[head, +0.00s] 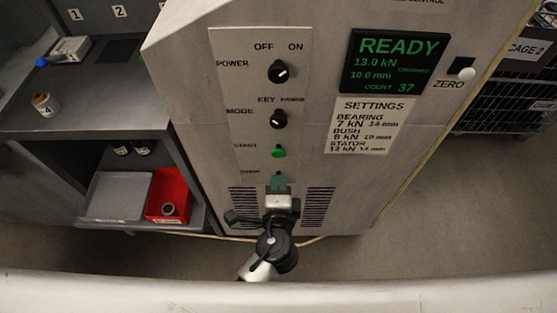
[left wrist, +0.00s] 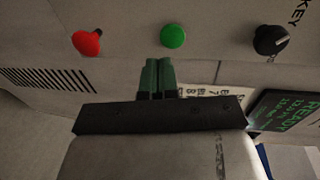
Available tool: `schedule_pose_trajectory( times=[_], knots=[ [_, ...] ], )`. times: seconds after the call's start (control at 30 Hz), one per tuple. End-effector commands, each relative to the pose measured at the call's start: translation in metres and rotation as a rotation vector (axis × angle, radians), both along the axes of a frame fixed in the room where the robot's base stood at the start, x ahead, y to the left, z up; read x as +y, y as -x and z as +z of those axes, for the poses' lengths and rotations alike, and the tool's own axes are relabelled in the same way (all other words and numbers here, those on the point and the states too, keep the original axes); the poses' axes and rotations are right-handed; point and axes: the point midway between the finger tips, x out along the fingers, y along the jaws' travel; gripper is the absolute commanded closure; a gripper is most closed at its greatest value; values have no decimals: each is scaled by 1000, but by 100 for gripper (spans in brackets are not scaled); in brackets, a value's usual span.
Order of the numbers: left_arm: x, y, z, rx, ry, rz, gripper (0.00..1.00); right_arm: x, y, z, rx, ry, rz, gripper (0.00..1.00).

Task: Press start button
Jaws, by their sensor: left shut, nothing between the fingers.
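The green start button (head: 278,152) is on the front of the grey machine cabinet, on a light panel beside a START label. My left gripper (head: 279,178) is just below it in the head view, with its green fingers shut and empty. In the left wrist view the green button (left wrist: 173,36) is just beyond the shut fingertips (left wrist: 158,61), with a small gap between them in the picture. I cannot tell how far the tips are from the panel. My right gripper is not in view.
A red button (left wrist: 87,43) is beside the green one; the gripper mostly hides it in the head view. The mode knob (head: 279,119) and power knob (head: 281,72) are above. The display (head: 394,61) reads READY. A bench (head: 100,120) with a red bin (head: 170,192) stands left.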

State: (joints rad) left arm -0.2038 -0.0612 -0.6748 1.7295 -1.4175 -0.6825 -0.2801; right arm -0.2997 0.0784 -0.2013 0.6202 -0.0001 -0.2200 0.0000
Motion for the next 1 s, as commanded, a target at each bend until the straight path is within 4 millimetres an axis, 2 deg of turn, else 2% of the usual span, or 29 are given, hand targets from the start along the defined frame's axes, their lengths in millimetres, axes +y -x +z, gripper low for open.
schedule_pose_trajectory(
  times=[0.1, 0.3, 0.47, 0.8, 1.0],
  knots=[
    [0, -25, 0, -2, 0, 1, 100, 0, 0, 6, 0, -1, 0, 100],
    [0, -49, 3, -1, 0, 0, 100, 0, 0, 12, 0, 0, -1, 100],
    [0, -56, 3, 1, 1, -1, 100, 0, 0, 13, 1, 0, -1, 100],
    [0, -57, 2, 0, 1, 0, 100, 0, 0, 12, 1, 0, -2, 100],
    [0, -76, 1, 0, 2, 1, 100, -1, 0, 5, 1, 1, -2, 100]
  ],
)
